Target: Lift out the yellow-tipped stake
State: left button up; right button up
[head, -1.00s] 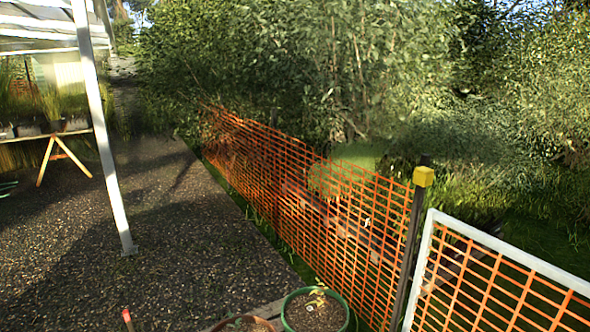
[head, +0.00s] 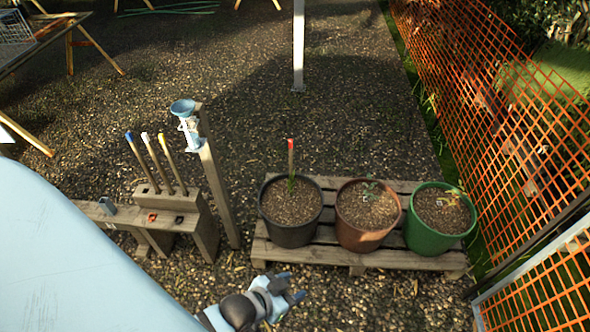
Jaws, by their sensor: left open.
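The yellow-tipped stake (head: 172,164) stands a little tilted at the right end of a row of stakes in a wooden stand (head: 205,222). A white-tipped stake (head: 155,163) and a blue-tipped stake (head: 140,161) stand to its left. Their lower ends are hidden in the stand. My left gripper (head: 292,286) is open with nothing between its fingers. It is at the bottom of the head view, right of and below the stand, well apart from the stakes. My right gripper is not in view.
A post with a light blue cup (head: 183,107) rises just right of the stakes. A black pot (head: 291,232) with a red-tipped stake (head: 290,160), a brown pot (head: 362,238) and a green pot (head: 438,235) stand on a pallet (head: 330,252). Gravel behind is open.

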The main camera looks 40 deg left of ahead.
aim_at(161, 136)
jog(key=u, duration=0.5)
jog(key=i+j+u, duration=0.1)
jog(key=u, duration=0.4)
jog(key=i+j+u, duration=0.1)
jog(key=u, duration=0.4)
jog(key=i+j+u, duration=0.1)
jog(key=u, duration=0.4)
jog(key=i, duration=0.5)
jog(key=j, duration=0.05)
